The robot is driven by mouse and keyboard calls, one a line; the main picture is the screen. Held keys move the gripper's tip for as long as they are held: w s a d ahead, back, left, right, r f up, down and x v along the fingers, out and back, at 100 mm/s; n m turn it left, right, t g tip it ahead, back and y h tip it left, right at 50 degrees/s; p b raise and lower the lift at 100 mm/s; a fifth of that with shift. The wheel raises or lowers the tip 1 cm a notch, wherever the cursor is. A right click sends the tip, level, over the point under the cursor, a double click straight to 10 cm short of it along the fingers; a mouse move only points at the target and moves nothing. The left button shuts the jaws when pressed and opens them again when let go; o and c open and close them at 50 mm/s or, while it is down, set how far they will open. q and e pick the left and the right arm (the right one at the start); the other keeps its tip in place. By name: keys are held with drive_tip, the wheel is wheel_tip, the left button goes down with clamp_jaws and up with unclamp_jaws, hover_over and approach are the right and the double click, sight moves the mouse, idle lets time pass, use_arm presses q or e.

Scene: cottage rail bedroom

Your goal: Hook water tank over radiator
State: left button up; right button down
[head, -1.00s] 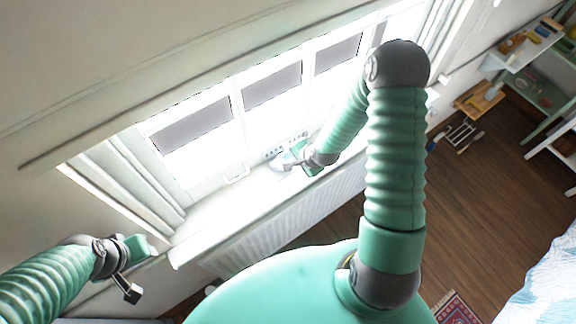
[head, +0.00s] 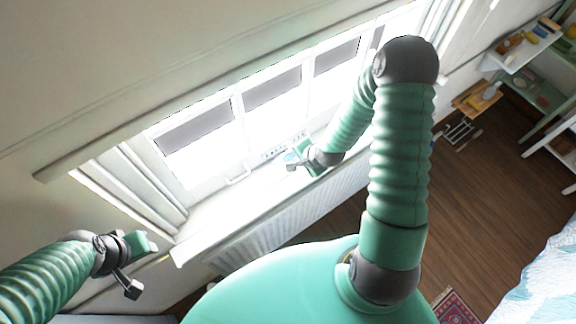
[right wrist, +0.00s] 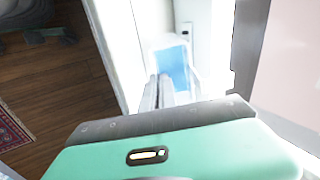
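The radiator (head: 285,213) is a white ribbed panel below the window sill in the head view. My right gripper (head: 298,158) is over the sill, above the radiator's top edge. A small white container with a blue inside, which looks like the water tank (right wrist: 174,66), is just beyond my right fingertips (right wrist: 165,88) in the right wrist view. The pale fingers look close together; whether they grip its wall cannot be told. In the head view the tank merges with the bright sill. My left gripper (head: 148,244) is off to the left, near the sill's left end, apparently empty; its fingers are unclear.
The white window sill (head: 215,213) runs along the bright window. Shelves (head: 530,70) with small objects stand at the upper right. A bed (head: 545,285) is at the lower right and a red rug (head: 455,306) at the bottom. The wooden floor (head: 465,200) between is clear.

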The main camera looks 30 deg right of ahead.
drive_tip(key=s+d+p, duration=0.2)
drive_tip(key=s+p, duration=0.6)
drive_tip(key=s, duration=1.2)
drive_tip(key=shift+s+p, duration=0.25)
drive_tip(key=shift+p, duration=0.05)
